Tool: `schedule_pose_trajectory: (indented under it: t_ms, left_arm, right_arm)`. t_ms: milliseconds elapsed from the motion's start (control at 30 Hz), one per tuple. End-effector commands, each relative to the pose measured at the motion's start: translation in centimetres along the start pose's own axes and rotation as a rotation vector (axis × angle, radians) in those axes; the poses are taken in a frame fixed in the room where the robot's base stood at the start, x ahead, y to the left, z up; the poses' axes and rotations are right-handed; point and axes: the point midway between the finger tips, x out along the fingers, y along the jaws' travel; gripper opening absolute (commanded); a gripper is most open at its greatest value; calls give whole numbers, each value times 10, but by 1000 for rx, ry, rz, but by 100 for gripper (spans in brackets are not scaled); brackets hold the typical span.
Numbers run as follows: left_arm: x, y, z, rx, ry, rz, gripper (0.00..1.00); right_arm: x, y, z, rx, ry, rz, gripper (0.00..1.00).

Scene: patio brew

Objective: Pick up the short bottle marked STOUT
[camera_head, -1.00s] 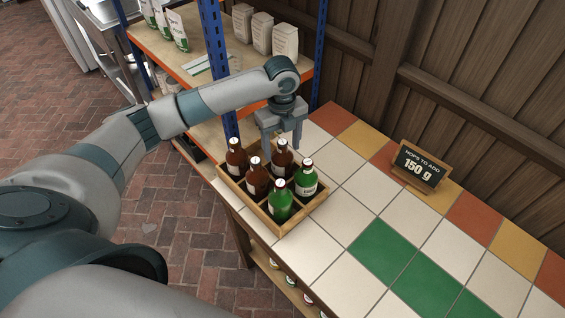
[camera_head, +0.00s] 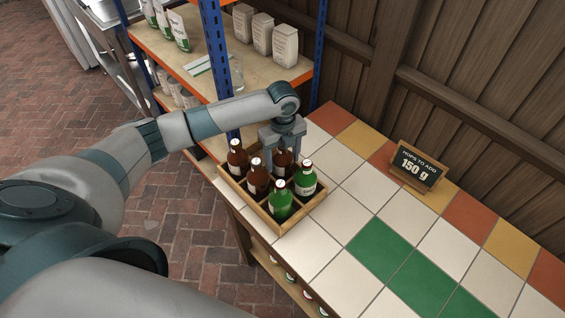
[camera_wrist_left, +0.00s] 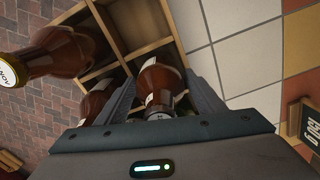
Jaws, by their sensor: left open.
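A wooden divided crate (camera_head: 290,225) on the tiled counter holds several short bottles. Brown bottles stand at its left (camera_head: 238,160), in its middle (camera_head: 258,182) and at its back (camera_head: 283,168). Two green bottles (camera_head: 305,184) (camera_head: 280,207) stand at the right and front. Label words are too small to read, so I cannot tell which is STOUT. My left gripper (camera_head: 283,150) is open, pointing down over the back brown bottle. In the left wrist view that bottle (camera_wrist_left: 160,82) sits between the open fingers (camera_wrist_left: 162,98); contact is unclear. My right gripper is out of view.
A blue-and-orange shelf (camera_head: 290,72) with white bags (camera_head: 284,45) stands behind the crate. A sign reading "150 g" (camera_head: 418,166) stands on the counter at the right. Neighbouring bottles stand close around the gripper. The tiles (camera_head: 345,215) right of the crate are clear.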

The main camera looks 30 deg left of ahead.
Motion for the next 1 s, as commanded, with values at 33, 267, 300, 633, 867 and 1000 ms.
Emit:
schedule_pose_trajectory:
  t_ms: [33,267,300,633,867,1000]
  left_arm:
    - [3,0,0,-1,0,1,62]
    - [7,0,0,1,0,0,62]
    - [7,0,0,1,0,0,62]
    - [6,0,0,1,0,0,43]
    - [5,0,0,0,-1,-2,12]
    - [5,0,0,0,-1,-2,12]
  right_arm:
    - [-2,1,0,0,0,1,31]
    - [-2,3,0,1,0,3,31]
    - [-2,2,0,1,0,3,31]
    - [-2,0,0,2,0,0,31]
    - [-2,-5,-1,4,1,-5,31]
    - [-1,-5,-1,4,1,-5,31]
